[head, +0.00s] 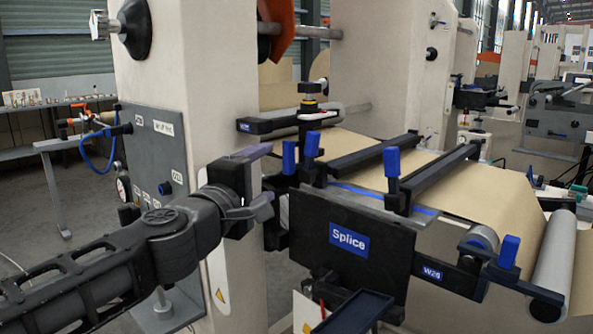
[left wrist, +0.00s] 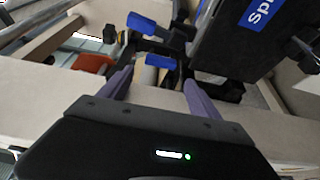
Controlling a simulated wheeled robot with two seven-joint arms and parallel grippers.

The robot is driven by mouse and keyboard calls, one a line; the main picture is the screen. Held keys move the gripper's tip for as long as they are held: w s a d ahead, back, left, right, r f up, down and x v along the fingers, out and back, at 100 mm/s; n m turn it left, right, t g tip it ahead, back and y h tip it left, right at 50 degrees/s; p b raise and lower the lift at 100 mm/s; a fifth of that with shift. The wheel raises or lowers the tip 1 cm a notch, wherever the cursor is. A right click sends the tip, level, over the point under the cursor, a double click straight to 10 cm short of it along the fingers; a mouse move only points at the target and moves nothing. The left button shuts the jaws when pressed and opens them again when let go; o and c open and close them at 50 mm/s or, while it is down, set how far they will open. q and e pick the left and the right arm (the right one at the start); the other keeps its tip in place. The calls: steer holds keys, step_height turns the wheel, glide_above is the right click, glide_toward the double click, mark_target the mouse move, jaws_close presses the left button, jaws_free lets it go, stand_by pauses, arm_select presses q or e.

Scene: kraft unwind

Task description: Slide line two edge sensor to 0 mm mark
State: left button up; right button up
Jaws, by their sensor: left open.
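My left gripper (head: 264,180) is open and empty, in front of the cream machine column, lower and left of the sensor. In the left wrist view its two purple fingers (left wrist: 158,84) are spread, with blue-handled parts beyond them. I cannot tell the sensor apart in that view. My right gripper is not in view.
The black Splice panel (head: 345,243) and blue clamp handles (head: 289,158) stand close to the right of my left gripper. Brown kraft web (head: 480,195) runs over the table to a metal roller (head: 553,255). A grey control panel (head: 155,150) is on the column's left.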

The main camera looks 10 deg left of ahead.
mark_target(286, 159)
arm_select(q)
steer(key=shift+f, duration=0.1)
steer(key=shift+w, duration=0.15)
steer(key=w, duration=0.4)
steer(key=w+d+b, duration=0.1)
steer(key=w, duration=0.2)
steer(key=w+d, duration=0.1)
steer(key=w, duration=0.3)
steer(key=shift+w+d, duration=0.2)
steer(key=shift+w, duration=0.1)
jaws_close()
stand_by(0.5)
